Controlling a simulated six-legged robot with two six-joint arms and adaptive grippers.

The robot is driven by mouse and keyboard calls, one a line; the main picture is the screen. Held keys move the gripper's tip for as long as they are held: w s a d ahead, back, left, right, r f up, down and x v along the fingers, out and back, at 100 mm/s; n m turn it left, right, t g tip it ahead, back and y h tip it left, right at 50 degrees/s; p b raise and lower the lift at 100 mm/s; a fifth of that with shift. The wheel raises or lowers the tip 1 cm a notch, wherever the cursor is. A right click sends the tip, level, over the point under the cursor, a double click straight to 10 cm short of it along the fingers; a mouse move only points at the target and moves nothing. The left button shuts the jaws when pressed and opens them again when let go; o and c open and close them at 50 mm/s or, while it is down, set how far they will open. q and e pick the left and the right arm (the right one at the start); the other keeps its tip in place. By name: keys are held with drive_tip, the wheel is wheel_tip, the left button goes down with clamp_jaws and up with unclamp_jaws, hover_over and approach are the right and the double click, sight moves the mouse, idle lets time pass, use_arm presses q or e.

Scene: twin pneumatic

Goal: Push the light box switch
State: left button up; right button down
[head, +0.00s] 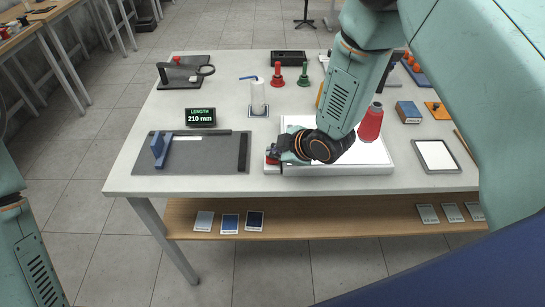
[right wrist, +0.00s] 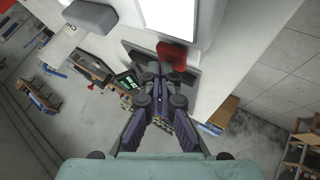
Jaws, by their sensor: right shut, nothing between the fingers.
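The light box (head: 372,155) is a flat white slab with a bright panel on the right half of the table; its lit panel fills the top of the right wrist view (right wrist: 168,14). A red switch (right wrist: 172,54) sits at the box's edge, just beyond my fingertips in the wrist view. In the head view a bit of red (head: 270,160) shows at the box's left end beside my right gripper (head: 277,153). The right gripper (right wrist: 160,72) is shut and empty, close to the switch; I cannot tell whether they touch. My left gripper is out of view.
A tablet (head: 437,155) lies right.

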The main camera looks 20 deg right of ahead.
drive_tip(key=shift+d, duration=0.1)
drive_tip(key=shift+f, duration=0.2)
drive_tip(key=shift+f+b, duration=0.3)
drive_tip(key=shift+b, duration=0.05)
idle(0.3)
drive_tip(key=shift+r+p, duration=0.35)
drive_tip(key=shift+r, duration=0.1)
wheel_tip(320, 180, up, 6)
drive_tip(key=p, duration=0.5)
